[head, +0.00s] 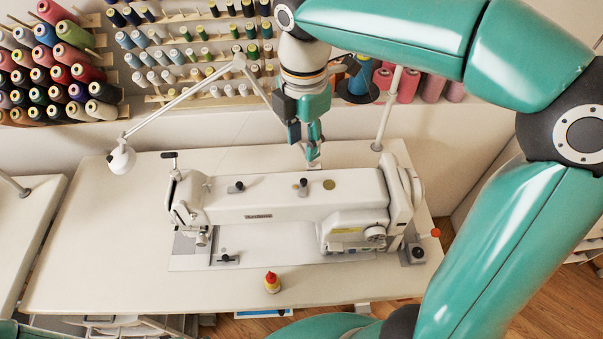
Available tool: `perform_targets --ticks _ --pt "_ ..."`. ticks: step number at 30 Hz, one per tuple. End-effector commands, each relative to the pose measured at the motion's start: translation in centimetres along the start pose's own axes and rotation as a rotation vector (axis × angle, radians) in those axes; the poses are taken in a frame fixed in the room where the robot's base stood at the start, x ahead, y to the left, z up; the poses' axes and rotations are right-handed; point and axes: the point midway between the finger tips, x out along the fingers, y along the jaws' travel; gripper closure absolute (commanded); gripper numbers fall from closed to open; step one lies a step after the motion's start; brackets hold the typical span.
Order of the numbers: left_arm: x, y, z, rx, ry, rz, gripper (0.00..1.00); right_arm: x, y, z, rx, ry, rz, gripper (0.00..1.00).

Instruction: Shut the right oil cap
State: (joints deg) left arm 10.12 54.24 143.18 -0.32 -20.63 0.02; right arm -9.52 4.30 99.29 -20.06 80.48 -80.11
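The white sewing machine (270,203) stands on the table. On its top are two small dark caps, a left oil cap (236,187) and a right oil cap (303,187). The right cap looks partly raised, but it is too small to be sure. A brass-coloured round disc (329,184) lies just right of it. My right gripper (313,161) points down and shows just behind and above the right cap in the picture. Its fingers are seen nearly edge-on, so their opening is unclear. I see no contact with the cap. My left gripper is out of view.
A lamp arm (187,95) reaches over the table from behind. A thread post (388,110) stands at the back right. A small yellow bottle with a red tip (272,284) stands at the front of the table (100,260). Spool racks line the wall.

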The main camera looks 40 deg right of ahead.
Motion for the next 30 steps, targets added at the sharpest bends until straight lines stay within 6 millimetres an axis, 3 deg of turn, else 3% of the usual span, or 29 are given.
perform_targets --ticks 6,15,28,30 --pt "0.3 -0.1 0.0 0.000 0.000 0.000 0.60 5.0 -0.1 0.0 0.001 0.000 -0.006 0.60" --pt "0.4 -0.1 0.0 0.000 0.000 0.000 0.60 9.3 -0.1 0.0 0.001 0.000 -0.003 0.60" --pt "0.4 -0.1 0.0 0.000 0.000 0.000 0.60 10.2 0.0 0.1 0.002 0.000 0.000 0.60" --pt "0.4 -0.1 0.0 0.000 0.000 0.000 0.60 10.2 -0.1 0.1 0.002 0.000 0.000 0.72"
